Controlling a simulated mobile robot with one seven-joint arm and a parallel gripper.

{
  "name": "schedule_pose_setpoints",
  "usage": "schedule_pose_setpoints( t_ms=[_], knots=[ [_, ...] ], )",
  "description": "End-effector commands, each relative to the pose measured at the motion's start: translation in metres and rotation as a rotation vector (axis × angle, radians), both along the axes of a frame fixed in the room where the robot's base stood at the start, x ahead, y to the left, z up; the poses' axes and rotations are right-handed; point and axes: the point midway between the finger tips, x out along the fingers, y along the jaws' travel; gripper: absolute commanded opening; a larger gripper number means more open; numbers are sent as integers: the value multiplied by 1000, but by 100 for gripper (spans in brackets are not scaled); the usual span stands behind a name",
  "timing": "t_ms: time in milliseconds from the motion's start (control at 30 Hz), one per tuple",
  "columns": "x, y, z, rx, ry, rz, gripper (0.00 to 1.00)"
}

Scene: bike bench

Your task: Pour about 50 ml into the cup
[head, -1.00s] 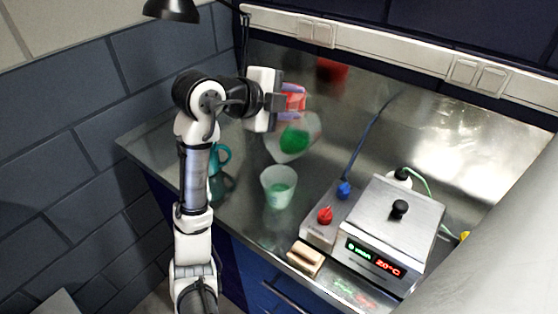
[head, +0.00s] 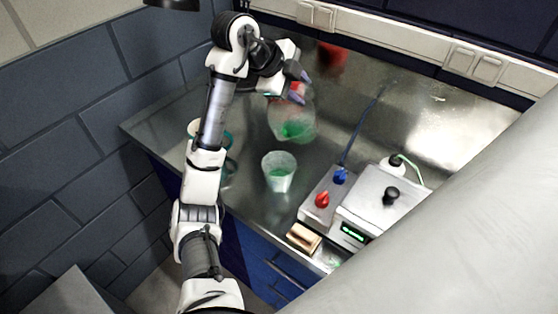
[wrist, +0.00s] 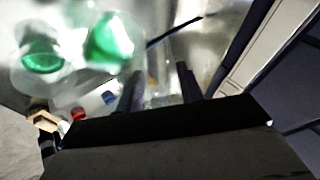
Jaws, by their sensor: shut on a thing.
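The translucent cup (head: 279,178) stands upright on the metal bench, with green liquid in its lower part. It also shows at the upper left of the wrist view (wrist: 40,50). My gripper (head: 298,90) is shut on the red handle of a clear jug (head: 291,117), which holds a little green liquid at its bottom. The jug hangs above and behind the cup, apart from it, and looks nearly upright. In the wrist view its green liquid (wrist: 108,40) shows beside the cup; the grip itself is unclear there.
Right of the cup is a grey box with a red knob (head: 322,199) and a blue knob (head: 340,175). A steel-lidded bath (head: 380,190) stands beside it. A wooden block (head: 303,237) lies at the front edge. A teal mug (head: 228,140) is partly hidden behind my arm.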

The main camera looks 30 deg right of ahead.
Motion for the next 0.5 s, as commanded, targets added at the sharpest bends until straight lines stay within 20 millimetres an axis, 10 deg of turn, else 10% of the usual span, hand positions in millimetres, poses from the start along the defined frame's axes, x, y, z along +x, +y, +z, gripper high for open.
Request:
schedule_pose_setpoints(
  t_ms=[500],
  knots=[
    [21,-38,-50,297,166,-4,0]
  ],
)
